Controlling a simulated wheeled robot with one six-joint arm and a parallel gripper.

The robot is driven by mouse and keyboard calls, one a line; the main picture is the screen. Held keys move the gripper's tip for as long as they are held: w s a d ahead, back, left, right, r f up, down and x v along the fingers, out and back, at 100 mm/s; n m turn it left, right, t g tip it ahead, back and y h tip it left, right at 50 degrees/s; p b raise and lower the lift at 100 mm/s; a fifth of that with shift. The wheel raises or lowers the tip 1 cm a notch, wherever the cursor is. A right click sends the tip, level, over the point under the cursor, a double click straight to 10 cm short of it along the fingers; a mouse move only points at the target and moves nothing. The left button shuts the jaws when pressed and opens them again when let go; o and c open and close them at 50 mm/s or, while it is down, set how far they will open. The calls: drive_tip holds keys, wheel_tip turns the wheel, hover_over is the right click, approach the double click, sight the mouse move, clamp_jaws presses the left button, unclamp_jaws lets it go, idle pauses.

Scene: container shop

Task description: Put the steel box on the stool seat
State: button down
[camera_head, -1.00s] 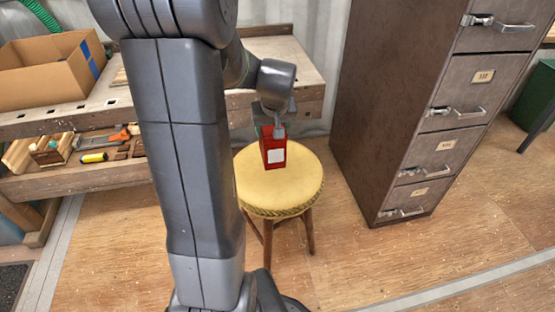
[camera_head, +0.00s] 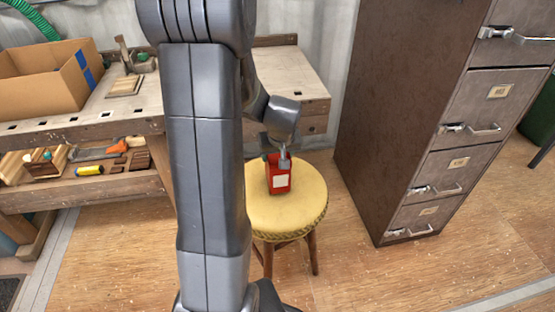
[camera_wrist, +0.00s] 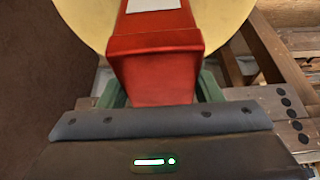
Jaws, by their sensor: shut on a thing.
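The steel box (camera_head: 279,177) is red with a white label and stands upright over the back part of the round yellow stool seat (camera_head: 297,213). Its lower end appears at or just above the seat; I cannot tell whether it touches. My gripper (camera_head: 279,157) is shut on the top end of the box. In the wrist view, the red box (camera_wrist: 155,60) sits between the green fingers of my gripper (camera_wrist: 160,92), with the yellow seat (camera_wrist: 88,18) behind it. The rest of the seat is bare.
A tall brown filing cabinet (camera_head: 372,130) stands right of the stool. A wooden workbench (camera_head: 110,128) behind and left holds an open cardboard box (camera_head: 40,85), with tools on its lower shelf (camera_head: 85,190). The floor (camera_head: 400,275) in front is clear.

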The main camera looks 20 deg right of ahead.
drive_tip(key=shift+f, duration=0.7)
drive_tip(key=shift+f, duration=0.15)
drive_tip(key=shift+c, duration=2.1)
unclamp_jaws()
